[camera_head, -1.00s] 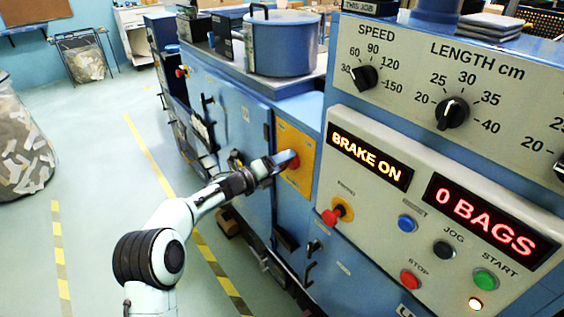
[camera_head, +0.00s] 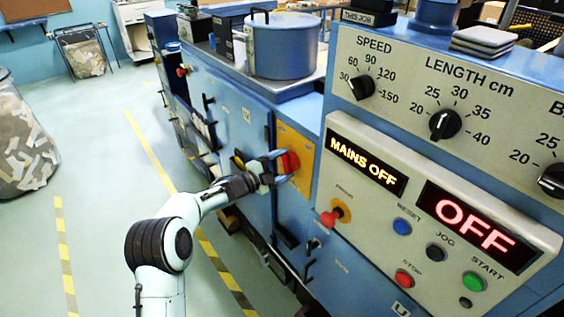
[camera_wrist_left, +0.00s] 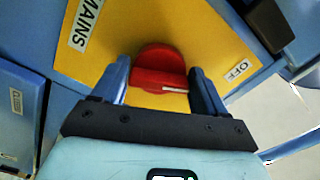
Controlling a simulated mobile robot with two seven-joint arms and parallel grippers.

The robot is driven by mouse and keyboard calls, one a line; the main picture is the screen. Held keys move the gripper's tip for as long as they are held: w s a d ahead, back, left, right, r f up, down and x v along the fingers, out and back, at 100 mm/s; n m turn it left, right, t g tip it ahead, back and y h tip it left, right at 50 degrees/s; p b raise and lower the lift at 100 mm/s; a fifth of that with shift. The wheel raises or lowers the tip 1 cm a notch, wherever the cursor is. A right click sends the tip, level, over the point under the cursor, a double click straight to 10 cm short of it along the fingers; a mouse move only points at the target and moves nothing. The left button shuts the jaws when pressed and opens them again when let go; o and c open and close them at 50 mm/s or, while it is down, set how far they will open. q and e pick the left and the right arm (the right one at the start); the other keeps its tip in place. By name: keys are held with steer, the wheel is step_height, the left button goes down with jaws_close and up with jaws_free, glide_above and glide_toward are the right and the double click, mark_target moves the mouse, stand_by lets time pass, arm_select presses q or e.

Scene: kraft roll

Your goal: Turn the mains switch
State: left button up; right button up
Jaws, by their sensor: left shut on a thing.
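The red mains switch (camera_head: 291,161) sits on a yellow plate (camera_head: 308,152) on the side of the blue machine. In the left wrist view the red switch (camera_wrist_left: 158,68) lies between my two blue fingers, and its white mark points right, towards the OFF label (camera_wrist_left: 239,68). A MAINS label (camera_wrist_left: 86,24) is at the upper left. My left gripper (camera_head: 283,166) is shut on the switch; it also shows in the wrist view (camera_wrist_left: 160,76). The displays read MAINS OFF (camera_head: 367,163) and OFF (camera_head: 466,221). My right gripper is not in view.
The control panel (camera_head: 350,235) with a red knob (camera_head: 331,216) and several push buttons is right of the gripper. A blue pot (camera_head: 283,48) stands on the machine top. Open floor (camera_head: 95,170) with striped tape lies left; a bag of scraps (camera_head: 20,150) stands at the far left.

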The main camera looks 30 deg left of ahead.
arm_select(q)
steer(key=shift+n+p, duration=0.65)
steer(key=shift+n, duration=1.25)
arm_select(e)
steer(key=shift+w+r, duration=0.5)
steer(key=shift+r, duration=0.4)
arm_select(q)
steer(key=shift+f, duration=0.1)
steer(key=o, duration=1)
steer(key=shift+s, duration=0.1)
steer(key=b+v, duration=0.2)
steer(key=v, duration=1.1)
steer(key=shift+s+b, duration=0.15)
steer(key=shift+b, duration=0.25)
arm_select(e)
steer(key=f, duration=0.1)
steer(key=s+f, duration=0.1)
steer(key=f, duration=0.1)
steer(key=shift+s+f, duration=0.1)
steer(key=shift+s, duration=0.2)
